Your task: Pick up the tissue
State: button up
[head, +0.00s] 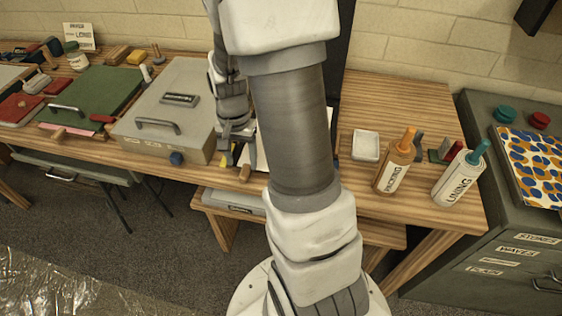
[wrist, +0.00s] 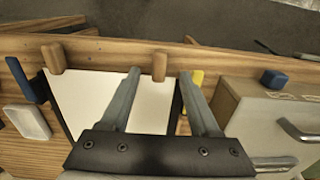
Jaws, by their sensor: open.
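I cannot surely tell which thing is the tissue. A flat white sheet-like surface (wrist: 88,95) lies below my gripper (wrist: 160,74) in the wrist view; it could be the tissue or the white floor of a tray. In the head view only a sliver of white shows beside my arm, which hides the rest. My gripper's two fingers are apart and nothing is between them. The fingertips reach over the far edge of the white surface, near a wooden peg (wrist: 160,65).
A grey case (head: 165,110) with a handle stands to the left, close to my gripper. A small white dish (head: 366,145), an orange bottle (head: 394,165) and a white bottle (head: 458,180) stand to the right. A blue piece (wrist: 25,80) and a yellow piece (wrist: 197,77) flank the white surface.

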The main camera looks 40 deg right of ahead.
aim_at(244, 172)
notch_tip(244, 172, down, 4)
jog(key=shift+d+f, duration=0.1)
jog(key=shift+f, duration=0.05)
grip_shut()
dwell(0.3)
